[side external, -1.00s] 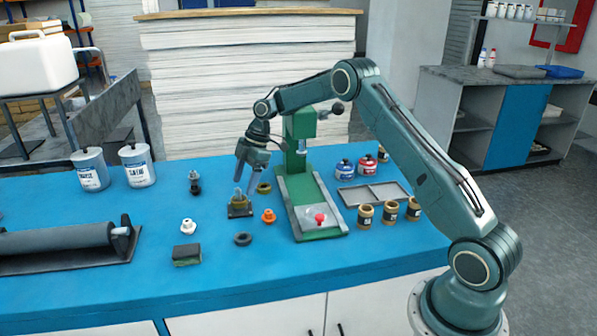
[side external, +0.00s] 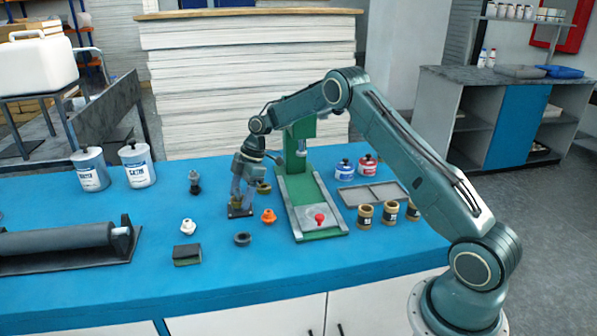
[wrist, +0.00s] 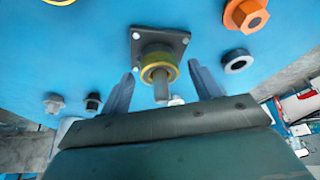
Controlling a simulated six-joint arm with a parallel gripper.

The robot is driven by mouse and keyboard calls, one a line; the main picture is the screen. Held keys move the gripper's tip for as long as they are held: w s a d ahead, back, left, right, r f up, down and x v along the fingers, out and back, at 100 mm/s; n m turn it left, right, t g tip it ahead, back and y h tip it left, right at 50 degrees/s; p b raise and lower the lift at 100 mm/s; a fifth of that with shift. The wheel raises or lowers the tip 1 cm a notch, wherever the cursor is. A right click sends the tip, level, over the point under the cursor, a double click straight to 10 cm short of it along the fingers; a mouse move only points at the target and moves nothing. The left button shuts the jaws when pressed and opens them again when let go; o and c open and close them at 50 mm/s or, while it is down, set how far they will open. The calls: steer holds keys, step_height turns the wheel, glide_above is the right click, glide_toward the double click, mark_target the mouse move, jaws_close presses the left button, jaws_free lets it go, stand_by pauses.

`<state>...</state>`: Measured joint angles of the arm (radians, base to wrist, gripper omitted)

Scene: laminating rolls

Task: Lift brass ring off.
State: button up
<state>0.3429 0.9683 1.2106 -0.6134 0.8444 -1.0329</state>
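A brass-yellow ring (wrist: 159,66) sits around an upright grey peg (wrist: 161,86) on a dark square base plate (wrist: 135,47) with corner screws. In the side external view my gripper (side external: 240,203) is low over this base plate (side external: 239,212), and its fingers largely hide the ring and peg. In the wrist view my gripper (wrist: 164,84) is open, one finger on each side of the ring and peg, with visible gaps. Contact with the ring does not show. Another brass-coloured ring (side external: 264,188) lies on the blue table just behind the gripper.
An orange hex-based piece (side external: 268,216), a grey ring (side external: 242,239), a white piece (side external: 187,227) and a dark fitting (side external: 194,183) stand nearby. A green press (side external: 318,218) stands close on the right. A dark block (side external: 187,255) lies at front left.

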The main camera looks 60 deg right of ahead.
steer(key=c, duration=1)
steer(key=shift+r, duration=5.05)
